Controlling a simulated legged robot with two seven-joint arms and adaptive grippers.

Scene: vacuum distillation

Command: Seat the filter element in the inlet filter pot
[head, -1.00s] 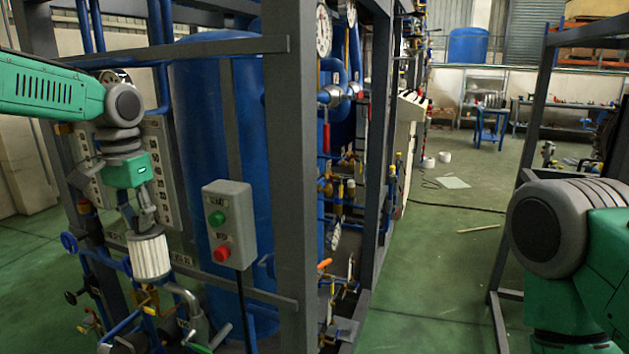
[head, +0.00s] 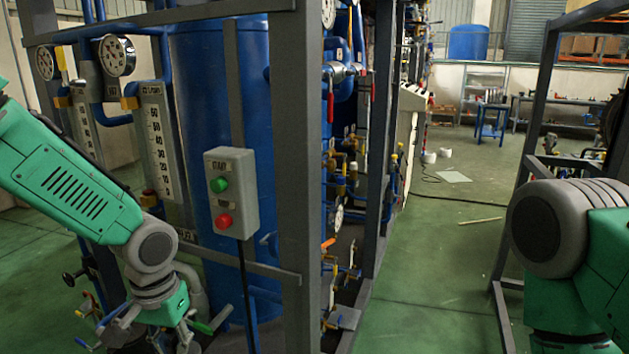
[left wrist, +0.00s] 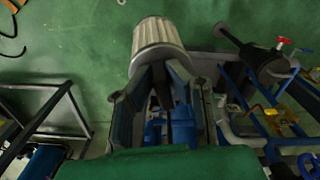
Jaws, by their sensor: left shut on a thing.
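The filter element (left wrist: 158,38) is a pale ribbed cylinder with a grey end cap. It shows at the top of the left wrist view, at the tips of my left gripper (left wrist: 152,78), which is shut on its capped end. In the head view my left gripper (head: 165,342) is low at the bottom left, and the filter element is hidden or below the picture. I cannot pick out the inlet filter pot for certain in either view. My right gripper is not in view; only my right arm shows.
A grey post (head: 298,170) of the rig and a button box (head: 231,192) stand right of my left arm. A blue tank (head: 195,110) and a scale panel (head: 158,140) are behind. Blue pipes (left wrist: 245,90) and a red-handled valve (left wrist: 284,42) lie right in the wrist view.

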